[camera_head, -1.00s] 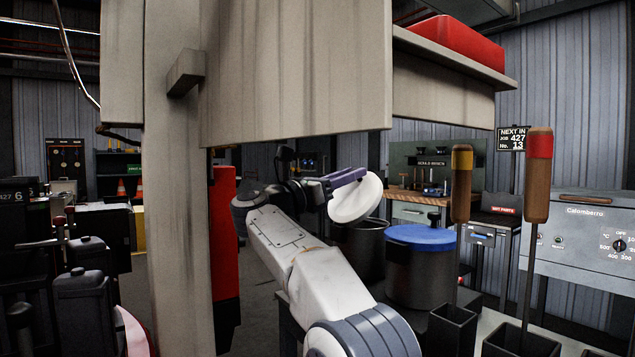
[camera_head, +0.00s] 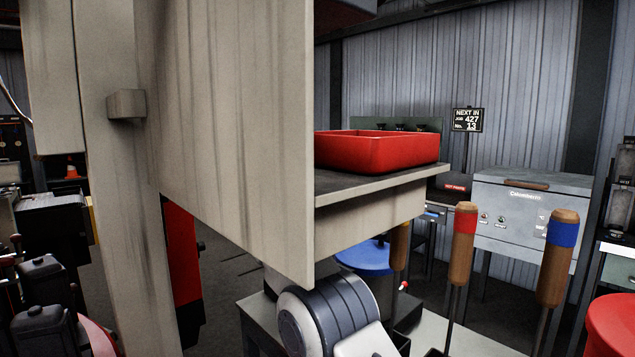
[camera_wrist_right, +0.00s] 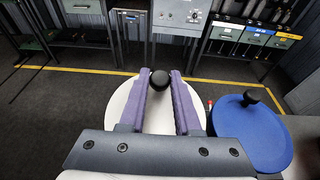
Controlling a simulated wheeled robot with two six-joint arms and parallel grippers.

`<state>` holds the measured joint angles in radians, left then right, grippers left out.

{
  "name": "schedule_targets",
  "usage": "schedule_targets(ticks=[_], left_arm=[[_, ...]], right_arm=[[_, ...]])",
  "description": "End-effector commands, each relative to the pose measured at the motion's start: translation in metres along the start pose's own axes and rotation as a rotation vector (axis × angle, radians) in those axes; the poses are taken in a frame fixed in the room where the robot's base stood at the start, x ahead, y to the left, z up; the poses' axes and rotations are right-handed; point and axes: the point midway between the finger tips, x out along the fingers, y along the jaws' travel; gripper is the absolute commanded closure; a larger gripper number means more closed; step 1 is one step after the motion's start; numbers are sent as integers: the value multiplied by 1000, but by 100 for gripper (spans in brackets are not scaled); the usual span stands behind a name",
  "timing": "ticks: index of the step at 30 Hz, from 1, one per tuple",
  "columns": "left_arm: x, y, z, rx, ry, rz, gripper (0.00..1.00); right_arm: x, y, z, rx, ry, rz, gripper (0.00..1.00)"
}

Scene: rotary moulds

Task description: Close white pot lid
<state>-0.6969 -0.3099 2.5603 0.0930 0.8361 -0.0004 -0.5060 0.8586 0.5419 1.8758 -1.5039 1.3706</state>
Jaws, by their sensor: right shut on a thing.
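In the right wrist view, the purple fingers of my right gripper (camera_wrist_right: 160,78) are closed around the black knob (camera_wrist_right: 158,83) of the white lid (camera_wrist_right: 122,104). The lid lies below the fingers and hides whatever is under it, so I cannot tell whether it rests on its pot. The blue-lidded pot (camera_wrist_right: 250,135) is just right of the white lid. In the head view, the blue lid (camera_head: 365,257) shows partly below the shelf. My left gripper is not in view.
A large beige panel (camera_head: 225,130) and its post (camera_head: 125,210) block the left and middle. A red tray (camera_head: 380,152) sits on a shelf. Tools with red (camera_head: 465,218) and blue (camera_head: 562,234) bands stand at the right. Floor is open left of the lid in the wrist view.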

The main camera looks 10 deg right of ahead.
Motion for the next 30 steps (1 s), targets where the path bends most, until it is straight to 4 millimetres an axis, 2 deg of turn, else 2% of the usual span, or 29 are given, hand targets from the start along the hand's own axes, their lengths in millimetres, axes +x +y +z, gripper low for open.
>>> schedule_targets(ticks=[1, 9, 15, 29, 30], left_arm=[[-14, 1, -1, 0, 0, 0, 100], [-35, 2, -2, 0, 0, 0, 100], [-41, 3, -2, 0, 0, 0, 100], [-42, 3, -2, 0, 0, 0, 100], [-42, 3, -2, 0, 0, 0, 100]], right_arm=[[1, 0, 8, 4, 27, 5, 100], [13, 1, -3, 5, 162, 6, 100], [16, 1, -9, 6, 209, 7, 100], [18, 1, -11, 7, 220, 8, 100], [18, 1, -11, 7, 219, 8, 61]])
